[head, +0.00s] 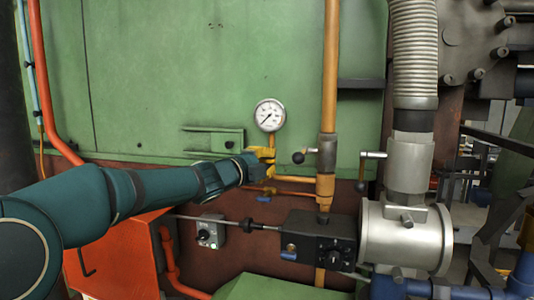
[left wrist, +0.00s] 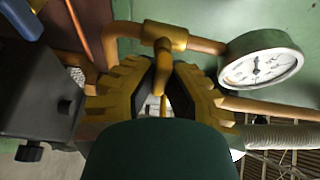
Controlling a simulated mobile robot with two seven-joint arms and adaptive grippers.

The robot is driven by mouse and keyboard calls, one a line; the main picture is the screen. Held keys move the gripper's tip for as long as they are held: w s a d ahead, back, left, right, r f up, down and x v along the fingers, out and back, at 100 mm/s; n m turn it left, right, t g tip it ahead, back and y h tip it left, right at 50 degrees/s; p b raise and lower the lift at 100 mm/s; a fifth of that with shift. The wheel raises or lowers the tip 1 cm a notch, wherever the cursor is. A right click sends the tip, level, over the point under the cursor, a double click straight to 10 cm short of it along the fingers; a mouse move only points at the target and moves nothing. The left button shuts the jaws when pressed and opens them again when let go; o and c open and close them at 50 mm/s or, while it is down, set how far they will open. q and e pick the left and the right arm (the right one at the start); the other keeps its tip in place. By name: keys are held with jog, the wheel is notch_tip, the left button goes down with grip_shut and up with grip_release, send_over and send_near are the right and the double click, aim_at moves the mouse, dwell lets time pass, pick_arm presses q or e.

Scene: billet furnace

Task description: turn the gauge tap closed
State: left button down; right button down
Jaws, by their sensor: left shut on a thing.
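The round white pressure gauge (head: 270,115) stands on a thin brass pipe in front of the green panel. It also shows in the left wrist view (left wrist: 260,62), upper right. My left gripper (head: 264,161) is at the pipe just below the gauge. In the left wrist view my left gripper's yellow fingers (left wrist: 160,95) close around the brass gauge tap's handle (left wrist: 162,66), which reaches from the pipe fitting down between them. In the head view the gripper hides the tap. My right gripper is not in view.
A blue handle (head: 264,199) sits below. A black control box (head: 318,238), a grey valve body (head: 404,235) and an orange cabinet (head: 118,262) stand lower.

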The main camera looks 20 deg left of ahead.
pick_arm(q)
jog(key=shift+r+m, duration=0.15)
jog(key=shift+m, duration=0.25)
jog(key=shift+p, duration=0.3)
jog(key=c, duration=1)
grip_release()
jog(key=v, duration=1.2)
jog(key=shift+w, duration=0.1)
